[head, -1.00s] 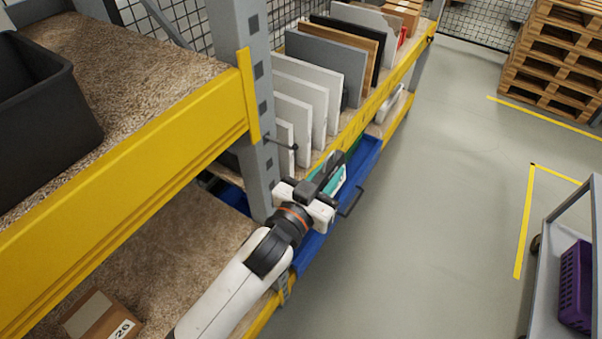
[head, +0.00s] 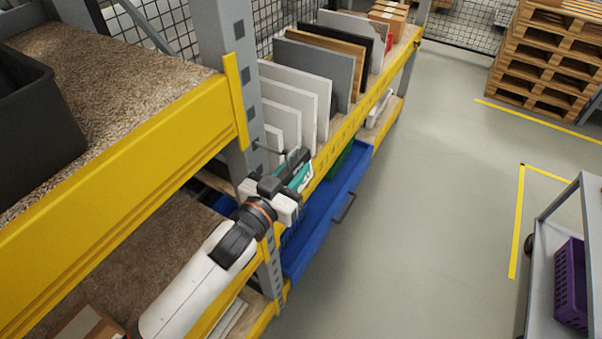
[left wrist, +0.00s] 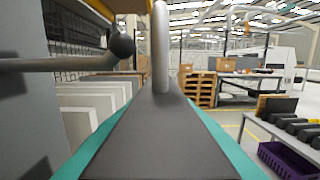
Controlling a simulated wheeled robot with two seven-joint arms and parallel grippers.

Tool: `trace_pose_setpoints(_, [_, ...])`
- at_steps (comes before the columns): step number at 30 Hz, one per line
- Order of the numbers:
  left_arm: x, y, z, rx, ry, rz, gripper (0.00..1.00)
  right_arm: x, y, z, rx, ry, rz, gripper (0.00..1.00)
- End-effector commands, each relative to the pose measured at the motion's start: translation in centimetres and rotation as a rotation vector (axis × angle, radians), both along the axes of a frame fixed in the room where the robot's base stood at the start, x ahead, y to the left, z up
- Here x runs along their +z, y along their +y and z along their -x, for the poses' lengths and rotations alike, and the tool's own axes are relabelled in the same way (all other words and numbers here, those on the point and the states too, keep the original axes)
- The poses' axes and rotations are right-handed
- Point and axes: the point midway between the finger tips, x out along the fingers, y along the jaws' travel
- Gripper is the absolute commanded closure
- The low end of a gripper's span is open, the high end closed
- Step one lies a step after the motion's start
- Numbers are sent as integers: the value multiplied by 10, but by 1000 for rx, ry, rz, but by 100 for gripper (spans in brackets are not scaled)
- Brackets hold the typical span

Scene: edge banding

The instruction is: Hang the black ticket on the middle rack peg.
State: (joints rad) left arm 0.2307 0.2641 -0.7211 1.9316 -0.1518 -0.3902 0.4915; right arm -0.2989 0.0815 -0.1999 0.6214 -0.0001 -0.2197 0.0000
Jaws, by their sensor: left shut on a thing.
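My left gripper (head: 287,187) is shut on the black ticket (head: 298,160), a dark piece with teal along its side, beside the rack upright. In the left wrist view the ticket (left wrist: 160,140) fills the lower middle, with teal at both edges and a grey rod-like part standing up from it. A dark rack peg (head: 268,150) sticks out from the upright just behind the ticket. In the left wrist view the peg (left wrist: 70,64) comes in from the left and ends in a ball, left of the grey rod and apart from it in the picture. My right gripper is out of view.
The grey upright (head: 230,80) and yellow beam (head: 130,160) stand close to my left arm. Several panels (head: 315,75) lean on the shelf beyond. A blue bin (head: 325,215) lies below the gripper. The floor at right is clear up to a cart (head: 560,240).

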Motion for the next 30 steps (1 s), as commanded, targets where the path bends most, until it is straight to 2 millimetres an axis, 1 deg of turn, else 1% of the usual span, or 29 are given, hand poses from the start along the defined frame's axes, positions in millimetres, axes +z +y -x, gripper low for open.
trace_pose_setpoints(6, [-2,11,-8,1,-1,-1,96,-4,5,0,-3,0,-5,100])
trace_pose_setpoints(19, [-3,32,-23,0,-1,-2,96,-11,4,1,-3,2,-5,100])
trace_pose_setpoints(30, [-10,41,-30,0,2,1,96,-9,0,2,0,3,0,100])
